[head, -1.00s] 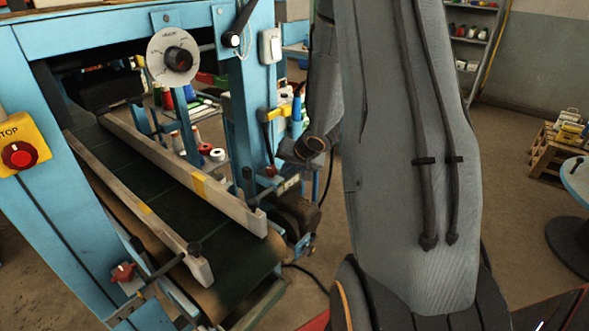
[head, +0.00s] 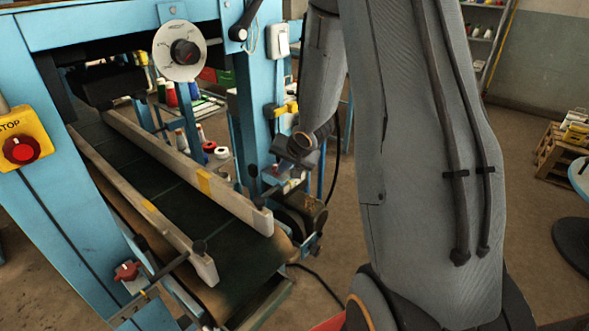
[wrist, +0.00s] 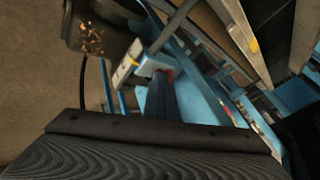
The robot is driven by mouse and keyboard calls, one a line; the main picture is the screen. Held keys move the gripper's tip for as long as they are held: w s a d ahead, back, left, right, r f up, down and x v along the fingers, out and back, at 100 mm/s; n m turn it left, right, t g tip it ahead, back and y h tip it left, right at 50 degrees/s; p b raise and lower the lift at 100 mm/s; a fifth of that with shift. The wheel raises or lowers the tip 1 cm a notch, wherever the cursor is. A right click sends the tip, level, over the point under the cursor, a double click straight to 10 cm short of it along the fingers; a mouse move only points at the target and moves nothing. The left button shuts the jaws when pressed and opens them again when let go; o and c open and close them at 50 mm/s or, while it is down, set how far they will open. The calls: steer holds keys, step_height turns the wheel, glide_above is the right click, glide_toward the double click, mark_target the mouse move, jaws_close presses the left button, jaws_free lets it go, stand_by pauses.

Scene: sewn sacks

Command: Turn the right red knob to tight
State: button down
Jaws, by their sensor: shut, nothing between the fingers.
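The right red knob (wrist: 170,73) shows in the wrist view as a small patch of red on a pale plate, just beyond my fingertips. My gripper (wrist: 160,82) is shut and empty, its dark fingers pointing at the knob and covering much of it. I cannot tell whether they touch. In the head view my gripper (head: 288,160) is at the right side of the conveyor, by the blue post, and the right knob is mostly hidden there. The left red knob (head: 127,270) sits on the left leg of the machine.
The conveyor belt (head: 150,170) runs between two pale guide rails (head: 205,180). A yellow stop box (head: 22,145) and a dial (head: 180,50) are on the blue frame. A cable hangs behind my wrist.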

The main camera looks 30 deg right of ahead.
steer(key=a+p, duration=0.1)
steer(key=p, duration=0.2)
steer(key=shift+w+a, duration=0.15)
steer(key=shift+a, duration=0.35)
steer(key=shift+f, duration=0.15)
steer(key=shift+p, duration=0.45)
